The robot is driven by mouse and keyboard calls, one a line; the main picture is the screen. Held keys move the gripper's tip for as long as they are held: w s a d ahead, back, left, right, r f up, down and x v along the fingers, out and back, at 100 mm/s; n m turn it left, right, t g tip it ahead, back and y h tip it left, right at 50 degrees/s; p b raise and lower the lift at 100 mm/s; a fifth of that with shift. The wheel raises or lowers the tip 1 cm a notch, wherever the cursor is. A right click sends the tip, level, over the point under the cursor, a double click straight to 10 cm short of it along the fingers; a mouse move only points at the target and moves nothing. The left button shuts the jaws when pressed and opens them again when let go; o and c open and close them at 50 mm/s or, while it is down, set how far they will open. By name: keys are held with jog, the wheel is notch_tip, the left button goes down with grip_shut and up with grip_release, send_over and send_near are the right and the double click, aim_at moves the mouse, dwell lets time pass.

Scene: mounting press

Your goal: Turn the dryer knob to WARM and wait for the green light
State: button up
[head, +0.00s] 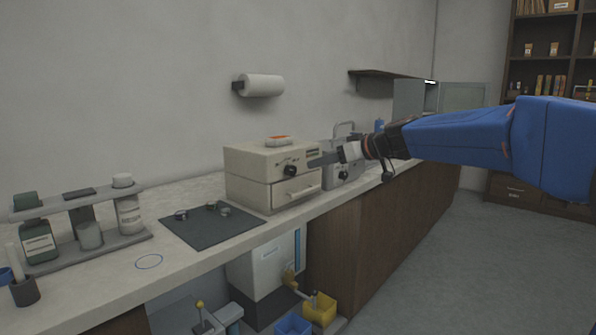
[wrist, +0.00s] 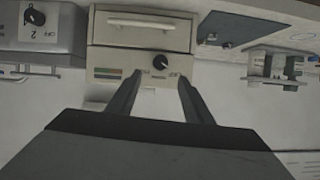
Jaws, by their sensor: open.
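The dryer (head: 250,163) is a cream box on the counter with a drawer in its lower half. Its dark round knob (head: 290,170) is on the upper front panel. In the wrist view, which looks upside down, the dryer (wrist: 140,33) fills the middle, and the knob (wrist: 160,62) shows between the finger lines. Small print flanks the knob, too blurred to read, and its setting cannot be told. My gripper (head: 313,162) is open and empty in front of the panel, apart from the knob as far as I can tell. In the wrist view the gripper (wrist: 161,77) frames the knob. I see no lit green light.
A grey device (head: 345,173) with its own knob stands right of the dryer. A dark mat (head: 212,232) with small parts lies to the left, then a bottle rack (head: 105,240). An orange-and-white item (head: 278,141) lies on the dryer. The floor (head: 440,260) at right is clear.

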aim_at(294, 171)
jog(key=x, duration=1.1)
jog(key=shift+a, duration=0.15)
jog(key=c, duration=1.1)
jog(key=m+g+y, duration=0.1)
jog(key=m, duration=0.1)
jog(key=m+g+y, duration=0.1)
jog(key=m, duration=0.1)
jog(key=shift+w+d+f, duration=0.15)
jog(key=shift+w+d, duration=0.05)
jog(key=m+g+y, duration=0.1)
jog(key=m+y, duration=0.1)
jog(key=m, duration=0.2)
jog(key=shift+f, duration=0.15)
jog(key=shift+m, duration=0.3)
